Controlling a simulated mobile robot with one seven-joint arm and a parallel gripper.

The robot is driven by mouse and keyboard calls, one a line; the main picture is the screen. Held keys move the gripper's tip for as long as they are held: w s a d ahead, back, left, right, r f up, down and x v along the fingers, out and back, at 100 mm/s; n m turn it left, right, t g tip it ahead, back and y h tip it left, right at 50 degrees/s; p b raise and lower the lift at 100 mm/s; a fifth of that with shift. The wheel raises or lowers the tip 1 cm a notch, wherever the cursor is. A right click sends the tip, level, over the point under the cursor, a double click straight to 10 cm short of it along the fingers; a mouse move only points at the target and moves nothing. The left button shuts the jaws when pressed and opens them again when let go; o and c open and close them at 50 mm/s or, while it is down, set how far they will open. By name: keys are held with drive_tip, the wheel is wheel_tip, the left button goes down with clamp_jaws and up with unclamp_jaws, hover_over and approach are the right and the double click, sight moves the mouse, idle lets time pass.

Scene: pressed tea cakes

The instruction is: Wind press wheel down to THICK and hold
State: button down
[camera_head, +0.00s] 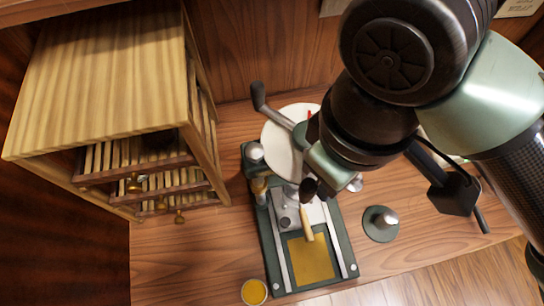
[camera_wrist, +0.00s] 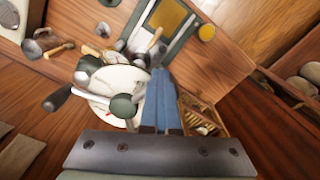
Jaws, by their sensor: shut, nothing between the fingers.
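The press (camera_head: 345,255) stands on the wooden table, with a dark green base, light rails and a yellow plate. Above its back end is the white round dial (camera_head: 280,145); it also shows in the wrist view (camera_wrist: 125,78). Its markings are too small to read. The press wheel (camera_head: 280,118) has pale spokes with dark knobs over the dial; spokes and a dark green round part also show in the wrist view (camera_wrist: 100,95). My arm hides part of the wheel in the head view.
A wooden rack with slatted drawers (camera_head: 100,80) stands left of the press. A round tool with a metal knob (camera_head: 381,222) stands to the right. A small yellow-filled cup (camera_head: 254,291) is at the front. Bare table lies at front left.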

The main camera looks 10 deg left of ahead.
drive_tip(key=shift+a, duration=0.25)
drive_tip(key=shift+s+a+p, duration=0.1)
drive_tip(key=shift+a+p, duration=0.45)
drive_tip(key=shift+a, duration=0.8)
drive_tip(key=shift+d, duration=0.95)
wheel_tip(320, 180, up, 8)
drive_tip(key=p, duration=0.7)
hover_over(304, 187)
drive_tip(key=d, duration=0.2)
drive_tip(key=shift+s+a+f, duration=0.2)
